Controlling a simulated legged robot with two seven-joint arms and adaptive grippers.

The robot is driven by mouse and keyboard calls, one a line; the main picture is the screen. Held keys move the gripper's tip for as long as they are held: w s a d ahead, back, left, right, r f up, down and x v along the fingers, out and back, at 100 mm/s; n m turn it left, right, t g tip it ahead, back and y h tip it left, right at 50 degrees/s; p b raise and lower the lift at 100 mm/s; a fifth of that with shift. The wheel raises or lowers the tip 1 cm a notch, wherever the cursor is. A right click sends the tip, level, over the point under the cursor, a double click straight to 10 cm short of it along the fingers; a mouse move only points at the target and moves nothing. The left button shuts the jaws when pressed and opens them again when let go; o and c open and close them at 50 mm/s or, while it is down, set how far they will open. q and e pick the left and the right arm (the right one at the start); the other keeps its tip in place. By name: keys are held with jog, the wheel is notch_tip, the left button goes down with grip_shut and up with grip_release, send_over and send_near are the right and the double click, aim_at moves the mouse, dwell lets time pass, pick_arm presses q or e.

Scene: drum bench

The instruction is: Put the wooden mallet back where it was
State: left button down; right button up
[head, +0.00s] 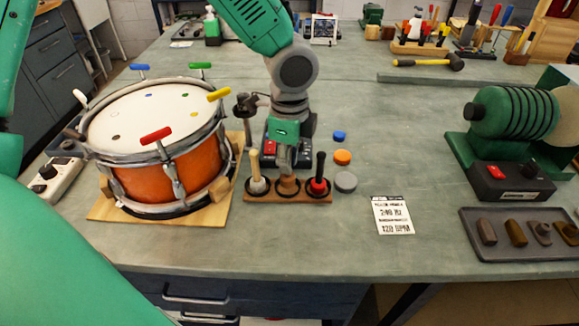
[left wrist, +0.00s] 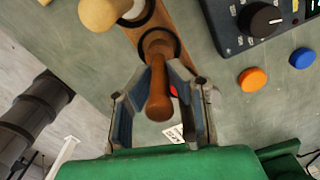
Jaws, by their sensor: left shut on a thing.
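The wooden mallet (head: 288,186) is brown and stands upright at the middle place of a small wooden rack (head: 304,199). My left gripper (head: 287,160) is above the rack, shut on the mallet's handle. In the left wrist view, the handle of the wooden mallet (left wrist: 159,92) lies between the fingers of my left gripper (left wrist: 165,108). Its lower end is at a black ring of the rack (left wrist: 184,25). I cannot tell whether it is fully seated. My right gripper is not in view.
A pale-handled mallet (head: 255,165) and a black-handled red mallet (head: 319,178) stand close on either side. An orange drum (head: 140,183) is at left. Coloured pucks (head: 342,157) and a white card (head: 392,215) lie to the right.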

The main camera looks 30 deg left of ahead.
pick_arm(q)
jog(key=shift+a+f, duration=0.1)
jog(key=shift+f, duration=0.8)
jog(key=c, duration=1.5)
grip_release()
jog(key=shift+c, duration=0.2)
jog(key=r, duration=0.4)
jog(key=r+p, duration=0.1)
jog(key=r, duration=0.3)
jog(key=r+p, duration=0.1)
jog(key=r, duration=0.3)
jog(key=shift+d+r, duration=0.1)
jog(key=shift+d, duration=0.15)
